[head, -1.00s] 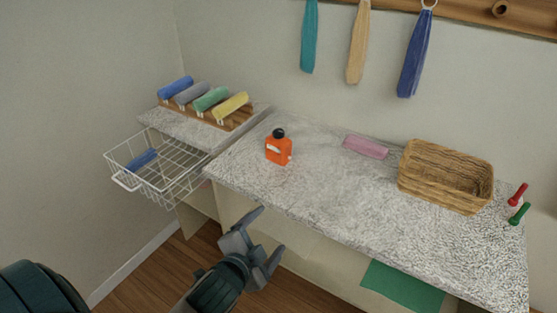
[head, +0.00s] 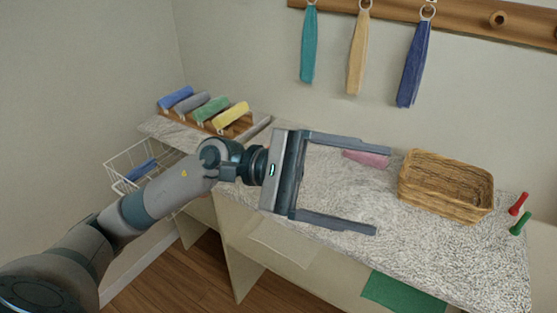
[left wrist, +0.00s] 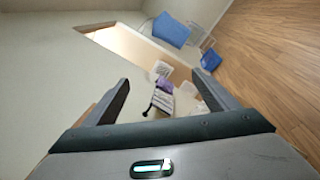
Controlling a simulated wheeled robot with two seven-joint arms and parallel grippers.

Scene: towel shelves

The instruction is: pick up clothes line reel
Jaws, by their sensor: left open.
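I cannot make out a clothes line reel for certain in either view. My left gripper (head: 381,190) is open and empty above the speckled counter (head: 440,250), its fingers pointing right toward the wicker basket. In the left wrist view its fingers (left wrist: 160,77) are spread wide, with nothing held between them. Beyond them is a small, blurred purple item (left wrist: 163,85) among whitish items, too small to name. The orange bottle with a black cap, visible earlier on the counter, is now hidden behind my left gripper. My right gripper is not in view.
A wicker basket (head: 445,190), a pink folded cloth (head: 366,159) and red (head: 518,204) and green (head: 520,222) handles are on the counter. Rolled towels (head: 230,115) sit on a rack at left, above a wire basket (head: 125,165). Towels hang from a wooden rail (head: 470,15).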

